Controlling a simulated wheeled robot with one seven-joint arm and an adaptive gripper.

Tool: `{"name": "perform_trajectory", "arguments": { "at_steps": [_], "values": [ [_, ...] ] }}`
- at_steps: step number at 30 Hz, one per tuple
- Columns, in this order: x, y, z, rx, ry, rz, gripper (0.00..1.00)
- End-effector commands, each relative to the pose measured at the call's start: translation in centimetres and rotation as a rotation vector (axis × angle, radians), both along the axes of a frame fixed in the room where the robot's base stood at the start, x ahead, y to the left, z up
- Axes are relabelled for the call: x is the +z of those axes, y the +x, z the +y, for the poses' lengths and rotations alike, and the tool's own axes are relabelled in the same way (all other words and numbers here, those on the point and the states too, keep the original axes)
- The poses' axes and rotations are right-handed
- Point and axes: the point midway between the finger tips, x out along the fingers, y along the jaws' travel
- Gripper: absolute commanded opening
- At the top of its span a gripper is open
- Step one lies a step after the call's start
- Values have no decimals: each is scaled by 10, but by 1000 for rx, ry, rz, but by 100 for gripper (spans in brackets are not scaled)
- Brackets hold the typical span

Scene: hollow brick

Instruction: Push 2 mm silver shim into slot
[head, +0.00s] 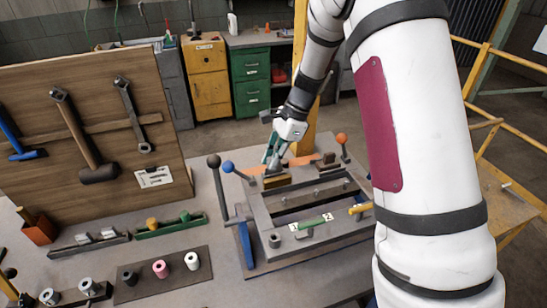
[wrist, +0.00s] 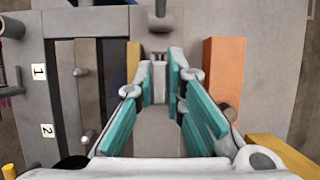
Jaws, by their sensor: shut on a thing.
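My gripper (head: 274,158) is over the far side of a grey metal fixture (head: 262,213) on the bench. In the wrist view its teal-padded fingers (wrist: 160,72) converge on a narrow grey piece (wrist: 159,88), which looks like the silver shim. The fingers hide much of it, and its thickness cannot be told. The fixture has a long rectangular opening (head: 308,203). Labels 1 (wrist: 39,71) and 2 (wrist: 47,130) mark its edge beside dark slots (wrist: 66,95). I cannot tell whether the grey piece touches a slot.
Levers with a black knob (head: 214,161), a blue knob (head: 228,167) and an orange knob (head: 341,138) stand around the fixture. An orange block (wrist: 224,75) lies right of the fingers. A tray with several cylinders (head: 160,272) and a tool board (head: 95,130) are at left.

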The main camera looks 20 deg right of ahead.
Motion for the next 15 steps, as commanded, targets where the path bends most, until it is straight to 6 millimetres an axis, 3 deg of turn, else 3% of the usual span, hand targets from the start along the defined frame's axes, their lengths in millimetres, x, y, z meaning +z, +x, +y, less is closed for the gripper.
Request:
{"name": "perform_trajectory", "arguments": {
  "at_steps": [15],
  "values": [
    [-9,0,0,-1,0,0,0]
  ]
}}
